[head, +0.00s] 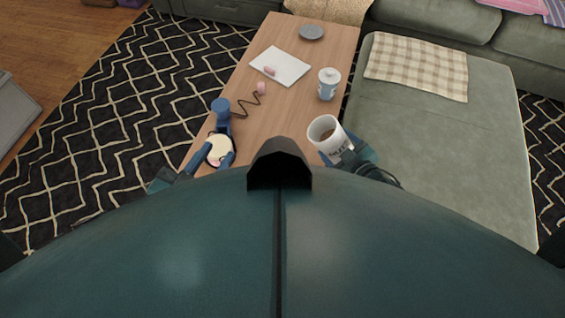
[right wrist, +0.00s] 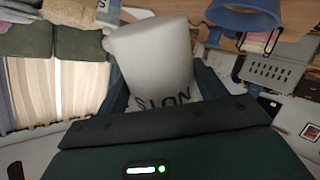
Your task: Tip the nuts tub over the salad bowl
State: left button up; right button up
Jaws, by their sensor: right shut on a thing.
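The nuts tub (head: 319,128) is a white cylinder with dark lettering, open at the top, with brown contents showing inside. My right gripper (head: 347,152) is shut on it, at the right edge of the table; the tub leans to the left in the head view. It also fills the middle of the right wrist view (right wrist: 150,60). A round cream-coloured thing with a dark rim and a pink patch (head: 219,149) is at the table's left edge; I cannot tell whether it is the salad bowl. Blue fingers of my left gripper (head: 213,161) lie beside it; their opening is unclear.
On the wooden table (head: 313,56) are a blue round thing (head: 221,105), a black zigzag cord (head: 250,100), a white sheet (head: 288,68), a lidded white-and-blue cup (head: 328,84) and a grey plate (head: 311,32). The green sofa (head: 440,130) borders the right.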

jog(key=shift+d+r, duration=0.15)
jog(key=shift+d, duration=0.15)
jog(key=d+r+m+t+y+b, duration=0.2)
jog(key=m, duration=0.1)
jog(key=shift+s, duration=0.15)
jog(key=shift+d+r+m+y, duration=0.15)
jog(key=shift+r+m+y, duration=0.15)
jog(key=shift+r+m, duration=0.1)
jog(key=shift+f+m+t+b, duration=0.25)
jog(key=shift+m+t+b, duration=0.05)
jog(key=shift+b, duration=0.4)
jog(key=shift+r, duration=0.15)
jog(key=shift+r+p, duration=2.05)
jog(key=shift+r, duration=0.1)
